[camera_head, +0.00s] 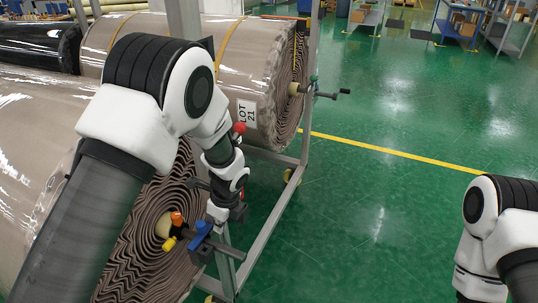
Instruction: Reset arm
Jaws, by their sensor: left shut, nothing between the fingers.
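My left arm comes in from the left, bends over the near wrapped roll (38,150) and reaches down in front of its spiral end. My left gripper (238,212) is small and dark, close to the rack post and just above a blue clamp (201,236) at the roll's core. It looks shut and holds nothing; whether it touches the clamp or post is unclear. An orange knob (177,218) and a yellow knob (169,243) sit beside the clamp. Only part of my right arm shows at the right edge; its gripper is out of view.
A second wrapped roll (258,65) labelled LOT 21 lies behind, with a crank handle (325,94) sticking out. A grey metal rack (272,226) frames the rolls. A black roll (35,45) lies far left. The green floor (375,215) between my arms is clear.

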